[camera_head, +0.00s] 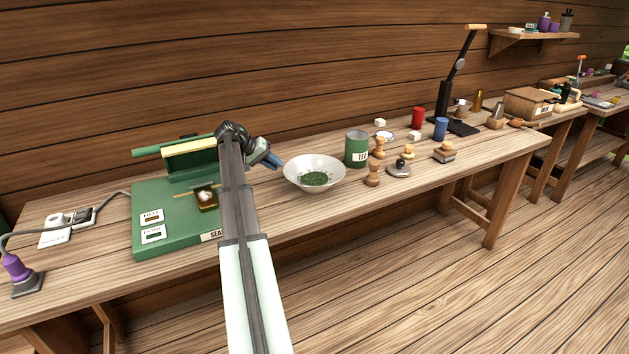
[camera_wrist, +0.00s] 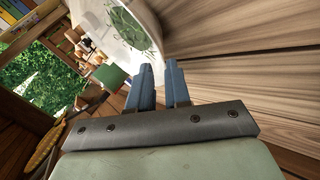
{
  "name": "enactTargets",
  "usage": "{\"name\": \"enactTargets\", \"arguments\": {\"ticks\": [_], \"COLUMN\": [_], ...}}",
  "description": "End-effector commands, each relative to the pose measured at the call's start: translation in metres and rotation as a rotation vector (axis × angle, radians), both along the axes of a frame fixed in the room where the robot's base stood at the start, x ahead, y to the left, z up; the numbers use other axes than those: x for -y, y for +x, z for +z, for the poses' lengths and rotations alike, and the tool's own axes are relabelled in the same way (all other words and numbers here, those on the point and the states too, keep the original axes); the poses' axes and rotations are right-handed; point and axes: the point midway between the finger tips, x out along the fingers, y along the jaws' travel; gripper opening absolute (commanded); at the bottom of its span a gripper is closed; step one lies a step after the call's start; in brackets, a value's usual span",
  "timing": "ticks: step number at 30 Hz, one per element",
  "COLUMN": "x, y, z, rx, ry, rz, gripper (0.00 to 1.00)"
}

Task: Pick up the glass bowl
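The bowl (camera_head: 304,169) stands upright on the wooden table, pale and wide-rimmed, with green flakes (camera_head: 314,179) lying in it. It also shows at the top of the wrist view (camera_wrist: 99,22). My gripper (camera_head: 279,163) is just left of the bowl's rim. The bowl's near wall lies beyond the fingertips. I cannot tell whether the left finger touches the rim.
A green machine (camera_head: 180,240) with a small tray (camera_head: 207,204) stands left of my arm. Bare table (camera_head: 285,212) lies in front of the bowl.

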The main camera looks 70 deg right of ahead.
Motion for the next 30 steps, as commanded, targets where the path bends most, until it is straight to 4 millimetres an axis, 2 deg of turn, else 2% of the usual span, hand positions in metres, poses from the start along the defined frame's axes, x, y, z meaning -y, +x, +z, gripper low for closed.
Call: {"name": "enactTargets", "arguments": {"ticks": [6,17,30], "x": [0.016,0.024,0.046], "y": [-0.018,-0.027,-0.049], "z": [-0.024,-0.037,-0.072], "rx": [0.001,0.002,0.002], "ry": [0.000,-0.001,-0.001], "rz": [0.000,0.001,0.001], "gripper": [0.18,0.18,0.18]}}
